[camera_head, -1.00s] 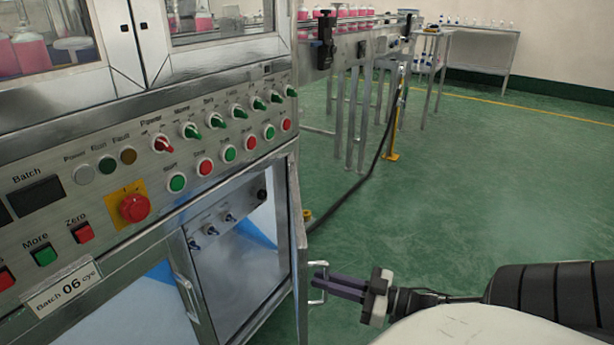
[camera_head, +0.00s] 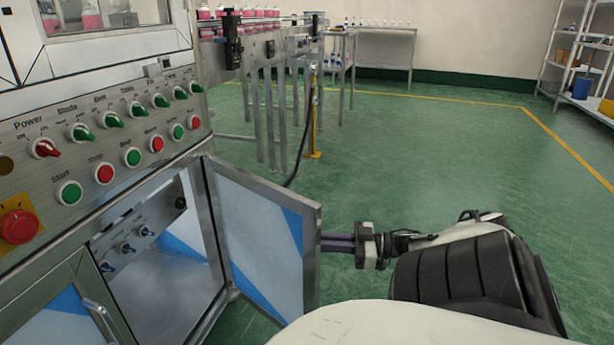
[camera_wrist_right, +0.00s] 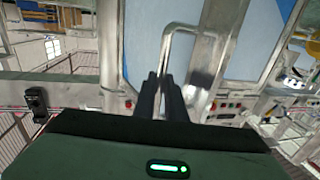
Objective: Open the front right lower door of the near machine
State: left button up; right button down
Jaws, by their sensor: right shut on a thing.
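The lower right door (camera_head: 270,245) of the near machine stands open, swung out from its frame, and its framed inner face shows in the head view. My right gripper (camera_head: 326,242) is at the door's free edge, on the far side of the panel. In the right wrist view, its fingers (camera_wrist_right: 161,88) are shut on the door's bent metal handle (camera_wrist_right: 168,48). The handle is hidden behind the door in the head view. My left gripper is in neither current view.
The open compartment (camera_head: 165,270) shows small knobs inside. The lower left door (camera_head: 60,325) looks shut. The control panel (camera_head: 110,120) with knobs and buttons is above. A conveyor (camera_head: 265,50) stands behind. Green floor (camera_head: 420,150) to the right is clear.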

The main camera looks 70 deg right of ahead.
pick_arm(q)
jog(key=shift+r, duration=0.15)
pick_arm(e)
jog(key=shift+w+d+r, duration=0.1)
jog(key=shift+w, duration=0.05)
jog(key=c, duration=1.8)
grip_release()
pick_arm(q)
jog(key=shift+w+d+r+b, duration=0.15)
jog(key=shift+d+r+b, duration=0.05)
jog(key=shift+r+b, duration=0.2)
pick_arm(e)
jog(key=v, duration=1)
